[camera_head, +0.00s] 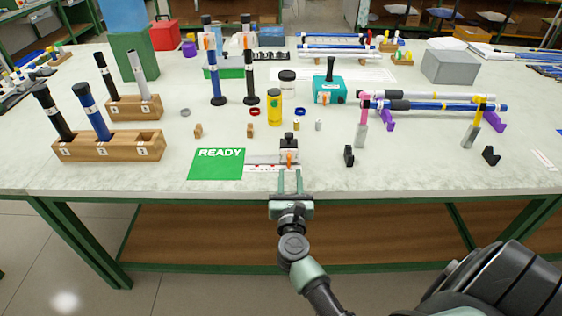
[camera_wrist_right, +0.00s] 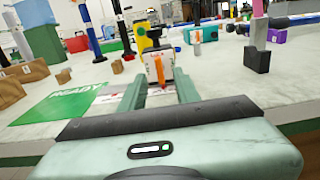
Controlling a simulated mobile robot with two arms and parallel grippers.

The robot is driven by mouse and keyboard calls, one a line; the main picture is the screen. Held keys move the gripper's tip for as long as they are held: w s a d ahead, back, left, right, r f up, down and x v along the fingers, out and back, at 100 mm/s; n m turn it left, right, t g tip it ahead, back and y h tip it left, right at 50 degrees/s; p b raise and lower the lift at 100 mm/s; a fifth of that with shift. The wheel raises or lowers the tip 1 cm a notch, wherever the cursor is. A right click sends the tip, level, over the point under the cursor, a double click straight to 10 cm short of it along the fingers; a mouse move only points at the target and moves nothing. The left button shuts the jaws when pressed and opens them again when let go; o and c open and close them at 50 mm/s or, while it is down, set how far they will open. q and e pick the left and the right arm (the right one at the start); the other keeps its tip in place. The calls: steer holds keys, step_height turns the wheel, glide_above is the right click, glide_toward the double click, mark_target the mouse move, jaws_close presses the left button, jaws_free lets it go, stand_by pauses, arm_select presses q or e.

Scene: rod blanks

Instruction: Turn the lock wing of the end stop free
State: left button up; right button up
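The end stop (camera_head: 289,146) is a small pale and dark block with a black knob on top, at the right part of a ruled rail (camera_head: 262,160). Its orange lock wing (camera_head: 289,158) is on the near face and stands about upright; in the right wrist view the lock wing (camera_wrist_right: 160,71) shows between the fingers. My right gripper (camera_head: 290,173) is just in front of the end stop, its two fingers apart and pointing at it. In the right wrist view the gripper (camera_wrist_right: 160,86) is open; contact with the wing cannot be told. My left gripper is out of view.
A green READY mat (camera_head: 215,164) lies left of the rail. Black supports (camera_head: 349,156) stand to the right. A yellow bottle (camera_head: 274,108) and small blocks (camera_head: 250,131) stand behind. Wooden racks (camera_head: 110,144) with rods are at left. The table's front edge is under my right wrist.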

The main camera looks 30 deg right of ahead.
mark_target(289, 162)
steer(key=x, duration=0.4)
steer(key=shift+w+f, duration=0.1)
steer(key=shift+w, duration=0.1)
steer(key=shift+w+d, duration=0.15)
steer(key=shift+w, duration=0.1)
steer(key=shift+d, duration=0.1)
steer(key=shift+w, duration=0.1)
jaws_close()
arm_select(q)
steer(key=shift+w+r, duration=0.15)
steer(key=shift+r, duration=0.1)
